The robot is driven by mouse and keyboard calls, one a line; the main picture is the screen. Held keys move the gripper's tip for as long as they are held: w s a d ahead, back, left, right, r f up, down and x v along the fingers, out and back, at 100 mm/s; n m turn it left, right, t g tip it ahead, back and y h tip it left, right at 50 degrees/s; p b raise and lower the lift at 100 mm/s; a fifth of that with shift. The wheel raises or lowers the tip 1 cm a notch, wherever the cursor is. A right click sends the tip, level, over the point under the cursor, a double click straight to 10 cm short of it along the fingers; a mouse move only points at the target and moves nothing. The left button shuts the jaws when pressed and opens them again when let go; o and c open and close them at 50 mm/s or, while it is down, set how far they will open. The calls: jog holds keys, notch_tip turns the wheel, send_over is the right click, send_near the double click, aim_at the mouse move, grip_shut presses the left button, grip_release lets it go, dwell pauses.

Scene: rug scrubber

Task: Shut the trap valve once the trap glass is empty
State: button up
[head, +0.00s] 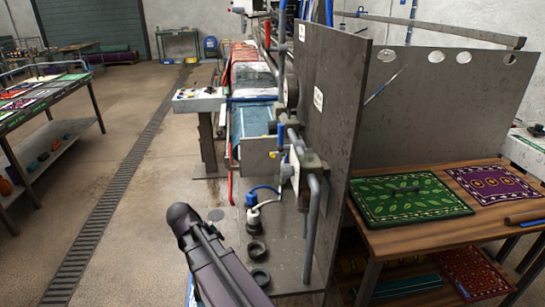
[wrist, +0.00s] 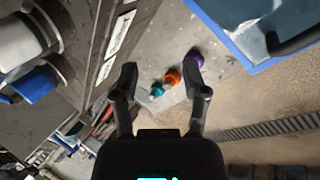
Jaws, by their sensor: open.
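A fitting with a blue part (head: 262,190) and a white body (head: 254,216) stands low beside the scrubber in the head view; I cannot tell whether it is the trap. An upright blue lever (head: 281,135) shows higher on the pipework. I cannot tell which part is the trap valve, and no liquid level in a trap glass can be made out. In the wrist view my gripper (wrist: 161,75) is open, with nothing between its fingers. A blue cylinder (wrist: 36,84) and a whitish round part (wrist: 22,40) lie left of it, apart from the fingers.
A tall grey panel (head: 330,130) stands right of the pipework. A wooden table (head: 400,240) with a green rug (head: 410,198) is at the right. A floor drain (head: 115,180) runs along open floor at left.

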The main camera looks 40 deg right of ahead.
jog(key=w+d+r+n+h, duration=0.1)
jog(key=w+d+r+h, duration=0.2)
jog(key=d, duration=0.3)
jog(key=w+d+r+h, duration=0.4)
jog(key=d, duration=0.2)
jog(key=n+g+h, duration=0.2)
jog(key=h, duration=0.4)
send_near(272, 155)
jog(key=w+a, duration=0.2)
jog(key=shift+s+a+f+b, duration=0.1)
jog(key=shift+a+f+b, duration=0.15)
jog(key=shift+f+b, duration=0.15)
jog(key=shift+d, duration=0.1)
jog(key=d, duration=0.9)
jog(key=s+d, duration=0.1)
jog(key=d, duration=0.3)
jog(key=shift+s+d, duration=0.1)
jog(key=shift+d, duration=0.2)
grip_shut()
